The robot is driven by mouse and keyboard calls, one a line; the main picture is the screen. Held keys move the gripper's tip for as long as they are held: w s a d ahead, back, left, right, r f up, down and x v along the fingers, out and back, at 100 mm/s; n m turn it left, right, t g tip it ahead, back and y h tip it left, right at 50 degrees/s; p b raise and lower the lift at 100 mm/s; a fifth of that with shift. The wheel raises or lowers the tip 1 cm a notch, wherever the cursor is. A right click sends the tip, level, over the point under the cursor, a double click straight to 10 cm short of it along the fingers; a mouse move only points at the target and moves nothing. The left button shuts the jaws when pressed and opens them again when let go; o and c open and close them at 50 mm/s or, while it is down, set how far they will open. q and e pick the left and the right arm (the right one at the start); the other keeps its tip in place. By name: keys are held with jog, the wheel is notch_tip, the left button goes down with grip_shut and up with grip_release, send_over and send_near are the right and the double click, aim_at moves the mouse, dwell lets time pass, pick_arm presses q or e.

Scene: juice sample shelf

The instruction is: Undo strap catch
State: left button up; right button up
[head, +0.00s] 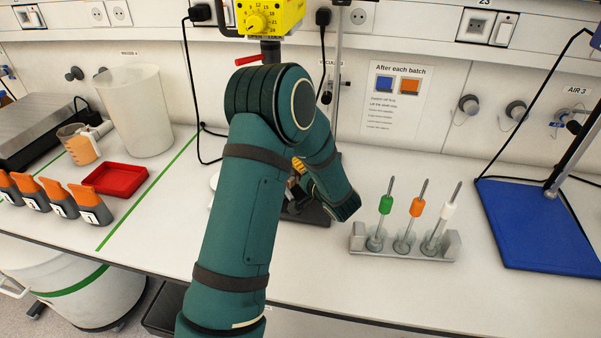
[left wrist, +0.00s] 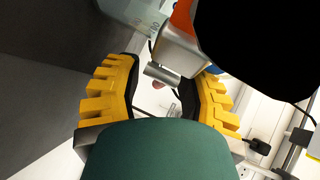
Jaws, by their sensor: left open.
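My left arm comes up through the middle of the head view and bends over a dark base plate (head: 316,214). My left gripper (head: 298,168) is mostly hidden behind my own arm there. In the left wrist view its yellow fingers (left wrist: 165,88) stand apart, open. Between and just beyond them is a silver-grey block (left wrist: 178,47) with a short metal cylinder (left wrist: 160,74) on its near side. I cannot tell whether the fingers touch it. No strap catch can be made out clearly in either view. My right gripper is not in view.
A yellow dial unit (head: 270,18) with a red lever (head: 248,60) stands above my arm. To the right are a rack (head: 405,250) of tools and a blue plate (head: 536,225).

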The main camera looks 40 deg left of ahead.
pick_arm(q)
grip_shut()
jog(key=shift+d+r+m+t+p, duration=0.1)
jog(key=shift+m+t+p, duration=0.2)
jog(key=shift+t, duration=0.1)
dwell(0.6)
jog(key=shift+w+d+m+t+h+p, duration=0.1)
jog(key=shift+d+m+t+h+p, duration=0.1)
jog(key=shift+m+t+h+p, duration=0.55)
jog(key=shift+d+m+t+h, duration=0.25)
jog(key=shift+m+t, duration=0.4)
jog(key=shift+t, duration=0.2)
jog(key=shift+w+d+m+t+h, duration=0.1)
jog(key=shift+d+m+t+h, duration=0.15)
jog(key=shift+m+t+h, duration=0.8)
